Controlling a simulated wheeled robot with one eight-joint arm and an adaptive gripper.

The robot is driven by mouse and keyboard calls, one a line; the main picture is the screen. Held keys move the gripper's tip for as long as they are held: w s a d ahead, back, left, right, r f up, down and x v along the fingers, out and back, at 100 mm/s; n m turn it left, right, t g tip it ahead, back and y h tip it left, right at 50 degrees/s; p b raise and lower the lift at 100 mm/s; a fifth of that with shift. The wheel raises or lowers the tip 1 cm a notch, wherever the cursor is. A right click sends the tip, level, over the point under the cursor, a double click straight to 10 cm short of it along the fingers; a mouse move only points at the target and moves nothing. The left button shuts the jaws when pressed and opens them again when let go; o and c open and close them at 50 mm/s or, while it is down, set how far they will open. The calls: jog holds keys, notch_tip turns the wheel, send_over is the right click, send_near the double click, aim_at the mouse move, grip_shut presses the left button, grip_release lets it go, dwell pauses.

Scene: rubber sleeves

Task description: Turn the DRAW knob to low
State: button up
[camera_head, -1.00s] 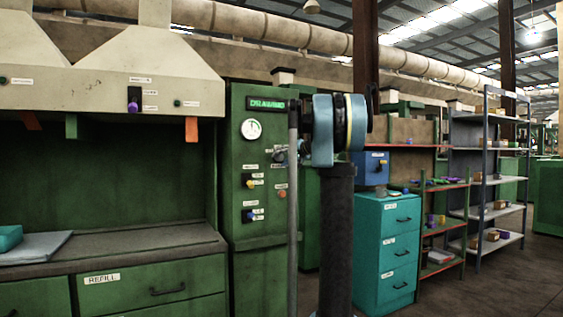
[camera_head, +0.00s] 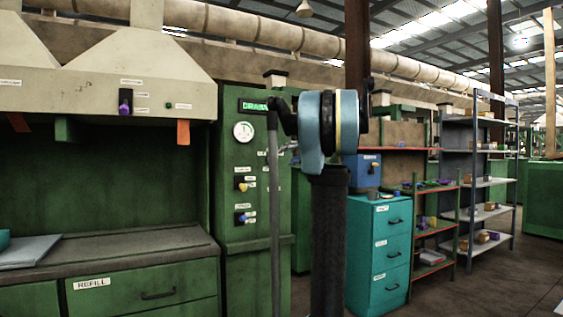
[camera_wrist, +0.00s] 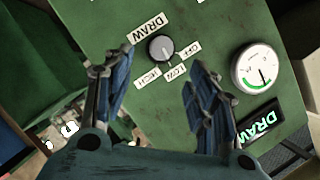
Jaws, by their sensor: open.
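The DRAW knob (camera_wrist: 160,48) is a round grey dial on a green panel (camera_wrist: 215,45) in the wrist view. The labels OFF, LOW and HIGH sit around its lower side in that view, with DRAW on the other side. A pale mark shows at its lower right rim; I cannot tell exactly which label it meets. My gripper (camera_wrist: 157,72) is open, its two blue fingers apart on either side of the knob's line, holding nothing and seemingly short of it. In the head view the knob is hidden by my arm, in front of the green cabinet (camera_head: 242,275).
A white gauge (camera_wrist: 257,68) and a lit green display (camera_wrist: 258,125) are beside the knob. Lower on the cabinet are a yellow knob (camera_head: 241,184) and a blue knob (camera_head: 240,218). A teal drawer unit (camera_head: 362,285) and shelves (camera_head: 465,215) stand right.

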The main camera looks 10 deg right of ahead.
jog(key=shift+v, duration=0.95)
jog(key=s+a+f+n+g+h, duration=0.1)
jog(key=s+a+f+g, duration=0.35)
jog(key=s+f, duration=0.8)
jog(key=s+a+f+n+g+h, duration=0.1)
jog(key=s+a+f+g+h, duration=0.1)
jog(key=s+a+f, duration=0.85)
jog(key=s+d+f+g+h, duration=0.1)
jog(key=s+d+f, duration=0.3)
jog(key=s+f, duration=0.8)
jog(key=s+d+f+g+h, duration=0.2)
jog(key=s+d+f+h, duration=0.2)
jog(key=s+f, duration=0.8)
notch_tip(320, 180, down, 2)
jog(key=shift+s+f+n, duration=0.1)
jog(key=shift+s+n, duration=0.2)
jog(key=shift+n, duration=0.1)
jog(key=shift+g, duration=0.25)
